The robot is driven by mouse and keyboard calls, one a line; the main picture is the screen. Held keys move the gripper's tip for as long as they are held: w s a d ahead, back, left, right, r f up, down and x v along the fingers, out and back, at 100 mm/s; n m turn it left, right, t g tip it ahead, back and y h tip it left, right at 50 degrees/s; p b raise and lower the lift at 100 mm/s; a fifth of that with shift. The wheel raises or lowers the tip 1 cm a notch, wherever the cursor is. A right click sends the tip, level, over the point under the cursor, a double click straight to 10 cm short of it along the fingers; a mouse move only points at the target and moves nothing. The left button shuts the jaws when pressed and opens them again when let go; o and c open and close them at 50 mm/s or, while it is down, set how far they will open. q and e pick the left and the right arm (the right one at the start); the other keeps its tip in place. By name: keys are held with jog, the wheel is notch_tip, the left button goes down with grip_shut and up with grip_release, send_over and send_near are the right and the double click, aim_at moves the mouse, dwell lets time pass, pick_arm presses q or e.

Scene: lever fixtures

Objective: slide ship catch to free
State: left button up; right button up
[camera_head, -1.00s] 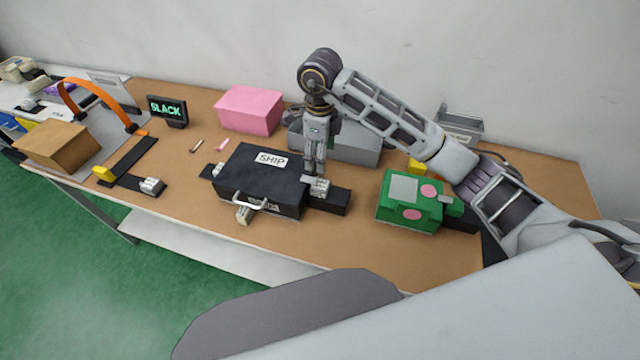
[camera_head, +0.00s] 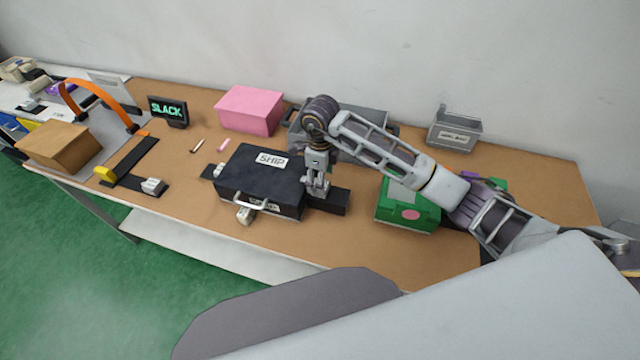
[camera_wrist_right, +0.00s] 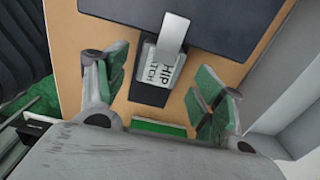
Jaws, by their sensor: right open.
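The black case (camera_head: 255,182) with a SHIP label lies shut on the brown table. In the right wrist view, the white ship catch (camera_wrist_right: 152,76) sits on a black strip (camera_wrist_right: 150,95) beside the case (camera_wrist_right: 190,22), with a light grey metal tongue (camera_wrist_right: 173,30) reaching over part of it. My right gripper (camera_head: 318,190) is low at the case's right end and covers the catch in the head view. In the wrist view its fingers (camera_wrist_right: 160,88) are open, one on each side of the catch, with visible gaps. My left gripper is not in view.
A green box (camera_head: 405,212) stands to the right, partly under my right arm. A pink box (camera_head: 249,111) and a grey bin (camera_head: 455,132) stand at the back. A SLACK sign (camera_head: 167,111) and an orange strap (camera_head: 100,92) are at the left. The front table strip is mostly clear.

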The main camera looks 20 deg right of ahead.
jog(key=shift+f, duration=1.95)
jog(key=c, duration=1.5)
